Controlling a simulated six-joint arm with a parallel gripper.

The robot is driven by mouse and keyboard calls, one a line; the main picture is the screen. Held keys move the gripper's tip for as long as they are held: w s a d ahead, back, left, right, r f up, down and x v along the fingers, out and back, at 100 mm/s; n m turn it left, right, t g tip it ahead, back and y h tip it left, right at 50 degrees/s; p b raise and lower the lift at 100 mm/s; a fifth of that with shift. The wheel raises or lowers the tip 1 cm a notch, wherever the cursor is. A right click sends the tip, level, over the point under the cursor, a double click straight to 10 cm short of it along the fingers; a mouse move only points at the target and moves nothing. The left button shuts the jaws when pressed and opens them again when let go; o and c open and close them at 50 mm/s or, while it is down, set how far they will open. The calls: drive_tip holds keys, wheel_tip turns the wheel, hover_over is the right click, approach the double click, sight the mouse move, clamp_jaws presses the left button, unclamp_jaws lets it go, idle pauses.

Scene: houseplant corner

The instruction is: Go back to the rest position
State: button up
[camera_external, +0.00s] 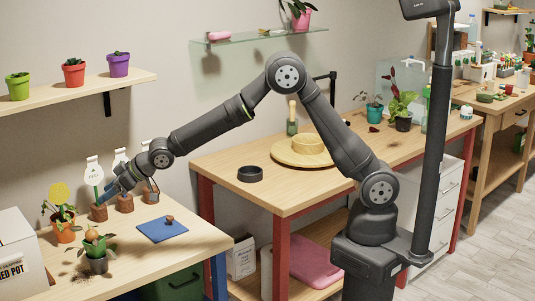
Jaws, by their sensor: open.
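My gripper (114,190) is at the left end of my outstretched arm, low over the left wooden table (195,236). It is close to a row of small brown pots with white tags (94,172). From this view I cannot tell whether it touches any of them. The fingers are small and partly merge with the pots behind. I see nothing clearly held between them.
A blue mat (161,229) with a small brown item lies right of the gripper. Potted plants (66,236) stand at left. A shelf (95,90) with pots hangs above. The middle table (222,165) holds a black ring (250,174) and a round wooden board (285,154).

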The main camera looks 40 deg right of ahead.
drive_tip(key=shift+w+d+r, duration=0.25)
drive_tip(key=shift+d+r, duration=0.25)
drive_tip(key=shift+r, duration=0.25)
drive_tip(key=shift+w+d+r, duration=0.2)
drive_tip(key=shift+d+r, duration=0.35)
drive_tip(key=shift+r, duration=0.15)
drive_tip(key=shift+w+d+r, duration=0.25)
drive_tip(key=shift+d+r, duration=0.25)
drive_tip(key=shift+r, duration=0.25)
